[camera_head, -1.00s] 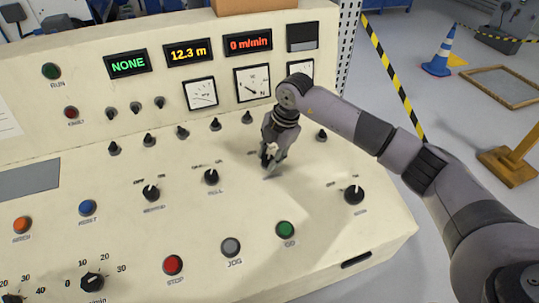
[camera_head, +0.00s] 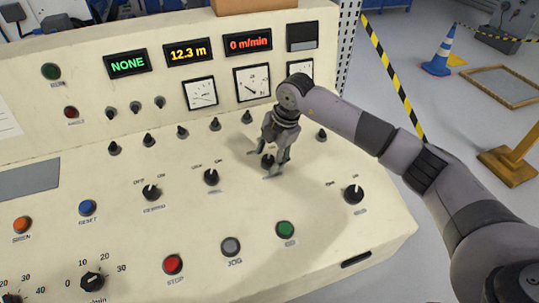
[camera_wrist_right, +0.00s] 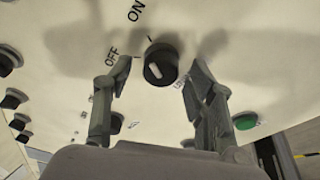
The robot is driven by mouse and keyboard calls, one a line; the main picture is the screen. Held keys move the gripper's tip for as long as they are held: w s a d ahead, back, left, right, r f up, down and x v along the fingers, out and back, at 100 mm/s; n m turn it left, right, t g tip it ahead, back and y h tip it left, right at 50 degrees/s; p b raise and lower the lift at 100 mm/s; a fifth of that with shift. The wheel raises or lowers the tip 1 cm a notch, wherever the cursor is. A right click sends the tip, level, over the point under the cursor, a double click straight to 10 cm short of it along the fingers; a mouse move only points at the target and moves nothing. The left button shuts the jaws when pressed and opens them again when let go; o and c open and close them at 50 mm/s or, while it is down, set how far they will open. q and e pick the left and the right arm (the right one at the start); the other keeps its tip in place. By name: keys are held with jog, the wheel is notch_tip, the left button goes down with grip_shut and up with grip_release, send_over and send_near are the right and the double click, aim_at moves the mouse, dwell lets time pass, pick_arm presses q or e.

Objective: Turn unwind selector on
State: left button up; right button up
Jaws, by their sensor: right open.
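A black rotary selector (camera_head: 268,161) stands on the sloping cream panel, mostly hidden by my right gripper in the head view. In the right wrist view this selector (camera_wrist_right: 160,65) is a round black knob with a white mark, and OFF and ON are printed beside it. Its name label is not readable, so I cannot tell for sure that it is the unwind selector. My right gripper (camera_head: 269,163) is open, pointing down over the knob. In the wrist view its fingers (camera_wrist_right: 155,80) are spread on either side of the knob, apart from it. My left gripper is not in view.
Similar selectors stand to the left (camera_head: 211,177), further left (camera_head: 151,193) and to the right (camera_head: 354,194). Nearer are a green button (camera_head: 285,229), a grey button (camera_head: 231,247) and a red button (camera_head: 173,265). Several small knobs line the panel behind.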

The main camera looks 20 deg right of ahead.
jog(key=shift+r, duration=0.15)
jog(key=v, duration=1.1)
jog(key=shift+r, duration=0.4)
jog(key=shift+s+f, duration=0.1)
